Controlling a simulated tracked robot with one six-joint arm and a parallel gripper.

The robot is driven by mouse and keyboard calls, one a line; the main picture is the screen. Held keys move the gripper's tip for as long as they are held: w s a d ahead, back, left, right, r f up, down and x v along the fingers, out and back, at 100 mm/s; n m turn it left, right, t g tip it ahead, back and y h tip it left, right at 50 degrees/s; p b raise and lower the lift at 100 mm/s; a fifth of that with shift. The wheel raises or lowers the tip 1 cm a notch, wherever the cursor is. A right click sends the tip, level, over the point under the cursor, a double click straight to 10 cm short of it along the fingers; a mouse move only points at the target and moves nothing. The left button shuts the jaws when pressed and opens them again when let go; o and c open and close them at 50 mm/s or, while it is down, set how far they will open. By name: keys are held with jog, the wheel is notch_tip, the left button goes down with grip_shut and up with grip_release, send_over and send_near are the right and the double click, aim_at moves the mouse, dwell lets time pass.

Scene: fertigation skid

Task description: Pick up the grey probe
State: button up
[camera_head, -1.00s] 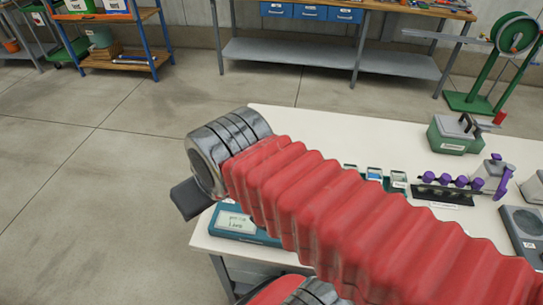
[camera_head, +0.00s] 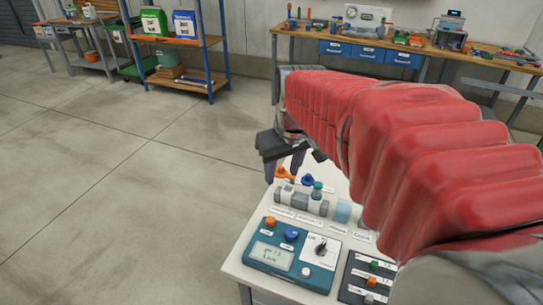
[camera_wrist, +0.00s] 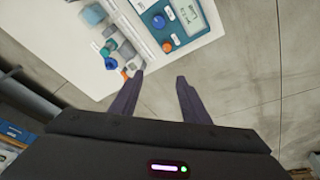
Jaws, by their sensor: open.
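My gripper (camera_head: 284,172) hangs over the table's far left corner in the head view, partly behind my red-sleeved arm. In the wrist view its two dark fingers (camera_wrist: 160,77) are apart with nothing between them. I cannot pick out a grey probe for sure in either view. A grey fitting block with orange, blue and teal knobs (camera_head: 299,199) stands on the table below the gripper; it also shows in the wrist view (camera_wrist: 118,50). A teal meter with a display (camera_head: 290,256) lies in front of it and shows at the top of the wrist view (camera_wrist: 178,20).
The white table (camera_head: 238,268) continues right, mostly hidden by my arm. A dark switch box (camera_head: 368,281) sits right of the meter. Bare concrete floor (camera_head: 120,200) is free on the left. A shelf rack (camera_head: 190,80) and workbench (camera_head: 400,48) stand behind.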

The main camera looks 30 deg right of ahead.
jog(key=w+d+f, duration=0.3)
jog(key=d, duration=0.7)
jog(key=g, duration=0.1)
send_near(318, 185)
notch_tip(318, 185, up, 2)
jog(key=d, duration=0.1)
jog(key=shift+s+r+m+y, duration=0.15)
jog(key=shift+m+y, duration=0.15)
jog(key=f, duration=0.3)
jog(key=w+f, duration=0.1)
jog(key=f, duration=0.4)
jog(key=shift+w+f, duration=0.15)
jog(key=shift+f, duration=0.15)
jog(key=shift+w+f, duration=0.2)
jog(key=shift+f, duration=0.65)
jog(key=shift+w+f, duration=0.25)
jog(key=shift+f, duration=0.6)
jog(key=shift+w+f, duration=0.2)
jog(key=shift+f, duration=0.65)
